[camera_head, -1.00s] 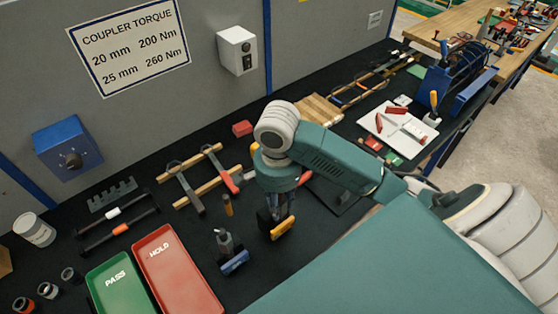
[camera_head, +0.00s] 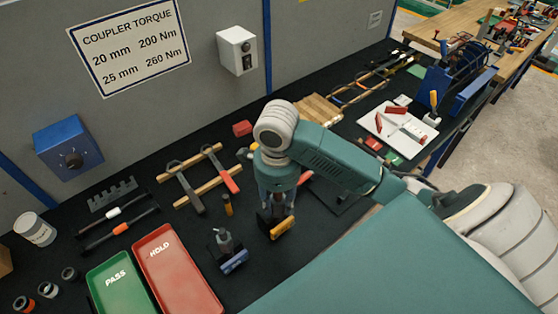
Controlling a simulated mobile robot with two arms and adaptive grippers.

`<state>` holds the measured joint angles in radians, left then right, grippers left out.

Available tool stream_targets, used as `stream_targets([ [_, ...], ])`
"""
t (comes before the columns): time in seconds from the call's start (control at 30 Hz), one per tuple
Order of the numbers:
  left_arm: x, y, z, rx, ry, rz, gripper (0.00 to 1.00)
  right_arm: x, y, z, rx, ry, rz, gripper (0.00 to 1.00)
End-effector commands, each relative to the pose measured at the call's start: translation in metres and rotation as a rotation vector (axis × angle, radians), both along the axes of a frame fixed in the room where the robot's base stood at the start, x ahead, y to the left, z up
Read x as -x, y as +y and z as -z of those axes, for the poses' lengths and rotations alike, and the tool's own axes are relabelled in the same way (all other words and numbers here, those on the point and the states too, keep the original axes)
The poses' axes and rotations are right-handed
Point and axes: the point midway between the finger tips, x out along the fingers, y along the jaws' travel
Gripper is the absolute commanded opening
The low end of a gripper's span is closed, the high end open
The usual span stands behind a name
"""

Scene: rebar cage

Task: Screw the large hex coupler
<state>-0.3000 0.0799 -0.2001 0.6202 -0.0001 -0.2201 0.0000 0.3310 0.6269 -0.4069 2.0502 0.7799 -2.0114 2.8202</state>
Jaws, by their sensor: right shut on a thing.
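My right gripper (camera_head: 276,210) points down over a small dark fixture with a yellow-orange front (camera_head: 283,229), near the middle of the black bench. Its fingers are shut on a small part at the top of this fixture; the part is mostly hidden, so I cannot tell its shape or whether it is the large hex coupler. A similar dark fixture with a blue front (camera_head: 235,262) stands to the left, with a grey upright part (camera_head: 224,241) on it. Several small ring-like parts (camera_head: 48,290) stand at the bottom left. My left gripper is out of view.
A green PASS tray (camera_head: 118,283) and a red HOLD tray (camera_head: 178,270) lie at the front left. Two wrenches rest on a wooden rack (camera_head: 190,178). A short orange-brown cylinder (camera_head: 228,205) stands close left of my right gripper. A white board (camera_head: 398,128) lies farther right.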

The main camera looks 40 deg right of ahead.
Motion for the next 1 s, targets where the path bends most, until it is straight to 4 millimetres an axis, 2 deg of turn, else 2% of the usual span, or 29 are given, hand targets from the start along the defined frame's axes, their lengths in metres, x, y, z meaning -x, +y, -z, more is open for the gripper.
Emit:
stream_targets([
  [0.03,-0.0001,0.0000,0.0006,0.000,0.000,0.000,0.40,0.0022,0.0058,0.0032,-0.014,0.006,0.011,0.05],
  [0.73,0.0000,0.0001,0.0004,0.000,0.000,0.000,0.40,0.0010,0.0056,0.0020,-0.014,0.003,0.076,0.05],
  [0.77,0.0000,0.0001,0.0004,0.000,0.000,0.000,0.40,0.0009,0.0055,0.0020,-0.014,0.003,0.076,0.38],
  [0.8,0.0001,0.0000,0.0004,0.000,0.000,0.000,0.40,0.0006,0.0054,0.0018,-0.013,0.002,0.077,0.45],
  [0.83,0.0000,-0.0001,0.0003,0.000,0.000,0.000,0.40,0.0005,0.0050,0.0016,-0.013,0.002,0.077,0.51],
  [1.0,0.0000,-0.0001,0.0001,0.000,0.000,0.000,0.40,0.0000,0.0029,0.0007,-0.009,0.000,0.079,0.51],
])
